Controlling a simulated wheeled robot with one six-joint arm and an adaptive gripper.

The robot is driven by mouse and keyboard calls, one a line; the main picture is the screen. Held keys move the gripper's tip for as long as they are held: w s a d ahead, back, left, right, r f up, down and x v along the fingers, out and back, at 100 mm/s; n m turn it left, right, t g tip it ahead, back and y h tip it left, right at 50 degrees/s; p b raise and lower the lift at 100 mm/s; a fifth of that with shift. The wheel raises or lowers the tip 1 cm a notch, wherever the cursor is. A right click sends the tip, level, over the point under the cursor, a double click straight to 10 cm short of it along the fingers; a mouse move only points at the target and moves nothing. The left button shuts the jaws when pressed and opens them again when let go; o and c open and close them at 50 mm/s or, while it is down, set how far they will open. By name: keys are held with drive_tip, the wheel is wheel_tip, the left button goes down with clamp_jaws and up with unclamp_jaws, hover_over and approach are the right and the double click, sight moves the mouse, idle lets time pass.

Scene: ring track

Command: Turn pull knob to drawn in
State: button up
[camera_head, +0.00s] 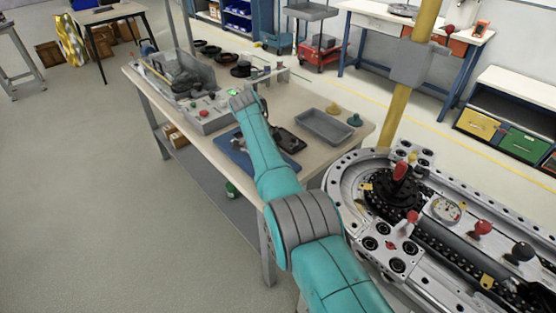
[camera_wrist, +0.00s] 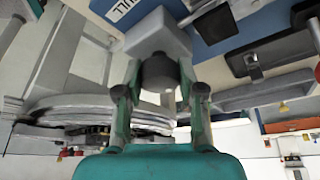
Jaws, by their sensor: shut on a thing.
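In the wrist view, a dark round knob (camera_wrist: 158,74), which I take to be the pull knob, stands out from a light grey block (camera_wrist: 160,33). My gripper (camera_wrist: 159,88) has its two teal fingers on either side of the knob, shut on it. The near part of the fingers shows, but the exact contact is hard to see. In the head view my teal arm reaches over the workbench (camera_head: 299,97), and its end hides the gripper and the knob. How far the knob is drawn out cannot be told.
A grey control box with a red button (camera_head: 203,113) lies left of my arm's end. A blue mat (camera_head: 231,150) and a grey tray (camera_head: 323,126) lie on the bench. The ring track (camera_head: 345,178) with several knobs stands at the right, close to my arm.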

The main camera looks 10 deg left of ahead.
drive_tip(key=shift+f, duration=0.1)
drive_tip(key=o, duration=1.1)
drive_tip(key=shift+o, duration=0.2)
drive_tip(key=v, duration=1.2)
drive_tip(key=shift+a, duration=0.1)
drive_tip(key=shift+s, duration=0.1)
